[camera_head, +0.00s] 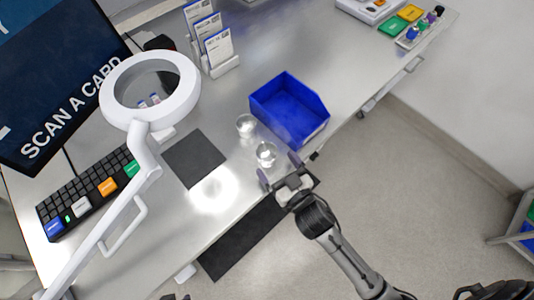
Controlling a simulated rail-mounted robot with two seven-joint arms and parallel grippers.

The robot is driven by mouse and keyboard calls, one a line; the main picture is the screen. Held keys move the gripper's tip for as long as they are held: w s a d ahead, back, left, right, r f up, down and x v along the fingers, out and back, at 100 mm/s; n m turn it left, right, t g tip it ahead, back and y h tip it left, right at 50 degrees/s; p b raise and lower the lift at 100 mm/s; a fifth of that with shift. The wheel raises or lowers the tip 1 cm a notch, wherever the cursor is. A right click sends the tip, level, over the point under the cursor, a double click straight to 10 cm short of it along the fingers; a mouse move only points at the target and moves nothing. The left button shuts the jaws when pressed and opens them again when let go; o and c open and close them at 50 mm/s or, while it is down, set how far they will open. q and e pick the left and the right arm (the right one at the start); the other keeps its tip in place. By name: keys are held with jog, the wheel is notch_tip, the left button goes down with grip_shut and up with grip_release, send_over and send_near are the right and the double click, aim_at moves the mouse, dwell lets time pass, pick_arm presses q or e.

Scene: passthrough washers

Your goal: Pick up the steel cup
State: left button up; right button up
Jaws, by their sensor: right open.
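Two small shiny round cups stand on the steel bench top. The nearer cup (266,154) is just beyond my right gripper, in front of the blue bin; the farther cup (245,124) is at the bin's left side. Both look silvery and pale, and I cannot tell for sure which is the steel cup. My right gripper (279,168) is open at the bench's front edge. A small dark piece at the bottom edge may be my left gripper (175,297), almost wholly cut off.
A blue bin (290,108) stands close behind the cups. A dark mat (194,158) lies left of them. A white ring lamp (150,90) on an arm, a keyboard (95,190) and a screen (55,80) fill the left. Card holders (215,50) stand behind.

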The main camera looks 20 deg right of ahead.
aim_at(273, 161)
jog(key=w, duration=0.4)
jog(key=shift+w+a+f, duration=0.1)
jog(key=shift+w+a, duration=0.3)
jog(key=shift+w, duration=0.25)
jog(key=shift+c, duration=0.2)
jog(key=c, duration=0.9)
jog(key=shift+c, duration=0.3)
